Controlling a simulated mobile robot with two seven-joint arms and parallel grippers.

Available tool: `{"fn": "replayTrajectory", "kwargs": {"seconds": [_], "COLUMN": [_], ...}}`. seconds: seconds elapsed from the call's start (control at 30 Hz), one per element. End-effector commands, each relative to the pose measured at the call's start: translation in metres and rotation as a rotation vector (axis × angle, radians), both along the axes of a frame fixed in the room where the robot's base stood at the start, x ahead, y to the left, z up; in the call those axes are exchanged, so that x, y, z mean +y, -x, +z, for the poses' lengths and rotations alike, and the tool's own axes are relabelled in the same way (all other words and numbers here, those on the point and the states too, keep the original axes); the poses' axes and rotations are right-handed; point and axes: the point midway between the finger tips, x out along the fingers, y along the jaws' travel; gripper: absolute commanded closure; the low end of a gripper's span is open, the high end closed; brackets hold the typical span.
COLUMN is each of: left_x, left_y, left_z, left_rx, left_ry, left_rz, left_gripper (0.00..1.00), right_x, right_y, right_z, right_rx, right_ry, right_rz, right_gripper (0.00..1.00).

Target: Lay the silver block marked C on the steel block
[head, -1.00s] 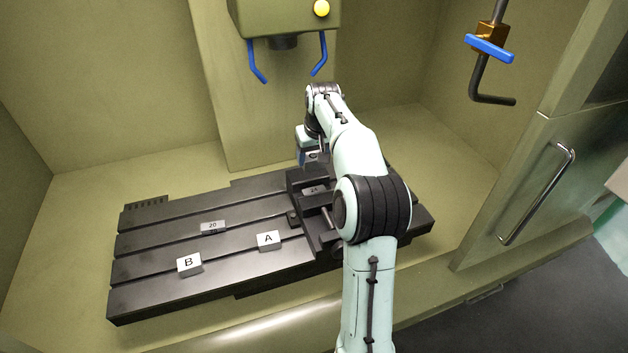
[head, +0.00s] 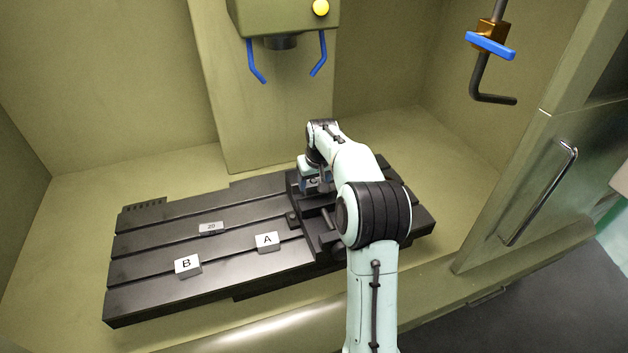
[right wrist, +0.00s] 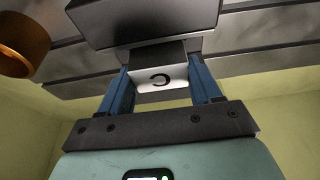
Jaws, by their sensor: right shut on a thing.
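My right gripper (head: 311,184) is low over the dark vise on the slotted table. In the right wrist view its blue fingers (right wrist: 160,92) are shut on the silver block marked C (right wrist: 160,80), whose pale lettered face shows between them. In the head view block C (head: 314,182) is small and partly covered by the gripper. The steel block marked 24, seen in the vise earlier, is now hidden behind gripper and arm. I cannot tell whether block C touches anything below it. My left gripper is not in view.
Blocks A (head: 267,241) and B (head: 187,265) and a small plate marked 20 (head: 211,228) lie on the slotted table (head: 150,291). The vise (head: 325,235) stands at its right part. A machine head with blue handles (head: 285,20) hangs above. The table's left part has free room.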

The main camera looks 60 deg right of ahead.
Motion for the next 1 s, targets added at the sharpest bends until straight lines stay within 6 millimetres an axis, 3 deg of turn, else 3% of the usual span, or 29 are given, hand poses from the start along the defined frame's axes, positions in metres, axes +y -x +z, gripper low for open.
{"fn": "replayTrajectory", "kwargs": {"seconds": [0.03, 0.07, 0.1, 0.13, 0.43, 0.57, 1.0], "left_x": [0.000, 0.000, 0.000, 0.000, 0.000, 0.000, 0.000], "left_y": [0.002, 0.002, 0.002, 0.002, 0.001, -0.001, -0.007], "left_z": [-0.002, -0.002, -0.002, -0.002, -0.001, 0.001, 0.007], "left_rx": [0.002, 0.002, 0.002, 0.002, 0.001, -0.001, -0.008], "left_ry": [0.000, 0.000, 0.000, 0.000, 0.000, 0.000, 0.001], "left_rz": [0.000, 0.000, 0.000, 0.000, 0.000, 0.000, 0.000], "left_gripper": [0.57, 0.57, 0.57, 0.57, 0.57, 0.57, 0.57], "right_x": [0.000, 0.000, 0.000, 0.000, 0.000, 0.001, 0.018], "right_y": [0.001, 0.001, 0.001, 0.001, 0.000, 0.002, 0.021], "right_z": [-0.003, -0.003, -0.003, -0.003, -0.001, 0.010, 0.095], "right_rx": [0.001, 0.001, 0.001, 0.001, 0.001, -0.002, -0.002], "right_ry": [0.001, 0.000, 0.000, 0.000, 0.000, 0.003, 0.003], "right_rz": [0.000, 0.000, 0.000, 0.000, 0.000, 0.000, 0.000], "right_gripper": [0.76, 0.30, 0.17, 0.11, 0.11, 0.11, 0.11]}}
